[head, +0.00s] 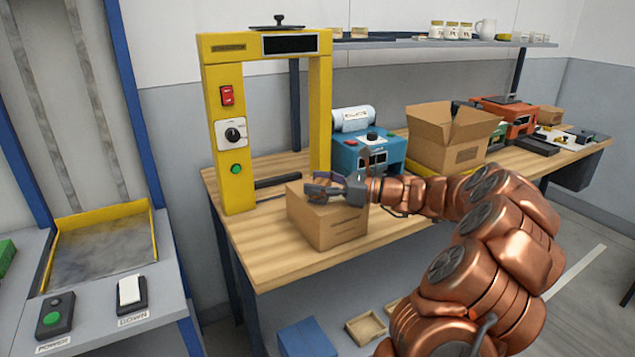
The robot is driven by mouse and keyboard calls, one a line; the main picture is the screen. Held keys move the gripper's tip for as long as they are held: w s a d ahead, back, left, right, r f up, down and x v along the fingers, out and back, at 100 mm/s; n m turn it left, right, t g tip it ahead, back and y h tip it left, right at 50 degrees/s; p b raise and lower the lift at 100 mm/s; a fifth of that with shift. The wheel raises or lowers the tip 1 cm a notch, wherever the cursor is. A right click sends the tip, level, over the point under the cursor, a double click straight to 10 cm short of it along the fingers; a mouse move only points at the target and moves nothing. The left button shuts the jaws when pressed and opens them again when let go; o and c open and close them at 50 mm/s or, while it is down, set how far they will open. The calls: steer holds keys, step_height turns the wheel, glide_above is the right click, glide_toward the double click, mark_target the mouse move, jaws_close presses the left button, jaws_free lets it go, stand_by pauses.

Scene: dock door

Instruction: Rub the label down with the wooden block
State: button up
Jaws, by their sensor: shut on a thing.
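A closed cardboard box (328,227) sits on the wooden bench, partly in front of the yellow frame. My gripper (328,190) reaches in from the right, low over the box's top face. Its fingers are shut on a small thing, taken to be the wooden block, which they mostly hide. I cannot tell whether it touches the box top. I cannot make out a label on the top under the gripper; the box's front face shows only faint dark print.
A yellow frame (213,130) with switches stands behind the box at the left. A blue label printer (368,155), an open carton (455,140) and an orange machine (510,117) stand further right on the bench (265,265). A blue bin (307,338) is below. The bench's front-left corner is clear.

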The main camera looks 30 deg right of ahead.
mark_target(331, 185)
steer(key=shift+s+d+r+p, duration=0.1)
steer(key=shift+s+d+p, duration=0.2)
steer(key=shift+d+p, duration=0.3)
steer(key=shift+s+d+r+p, duration=0.1)
steer(key=shift+s+d+p, duration=0.2)
steer(key=shift+d+p, duration=0.3)
steer(key=shift+s+d+f+p, duration=0.1)
steer(key=shift+s+d+p, duration=0.2)
steer(key=shift+d+p, duration=0.25)
steer(key=shift+s+d+f+p, duration=0.1)
steer(key=shift+s+d+p, duration=0.25)
steer(key=shift+d, duration=0.45)
steer(key=shift+s+d+f+p, duration=0.1)
steer(key=shift+s+d+p, duration=0.25)
steer(key=shift+d, duration=0.3)
steer(key=shift+w+a+f+p, duration=0.1)
steer(key=shift+a+f+p, duration=0.1)
steer(key=shift+p, duration=0.15)
steer(key=shift+w+a+f, duration=0.1)
steer(key=shift+w+a, duration=0.25)
steer(key=shift+a, duration=0.4)
steer(key=shift+w+a+f, duration=0.1)
steer(key=shift+w+a, duration=0.25)
steer(key=shift+a, duration=0.4)
steer(key=shift+w+a+r+p, duration=0.1)
steer(key=shift+w+a+p, duration=0.25)
steer(key=shift+a, duration=0.5)
steer(key=shift+w+a+p, duration=0.15)
steer(key=shift+w+a, duration=0.3)
steer(key=shift+a, duration=0.35)
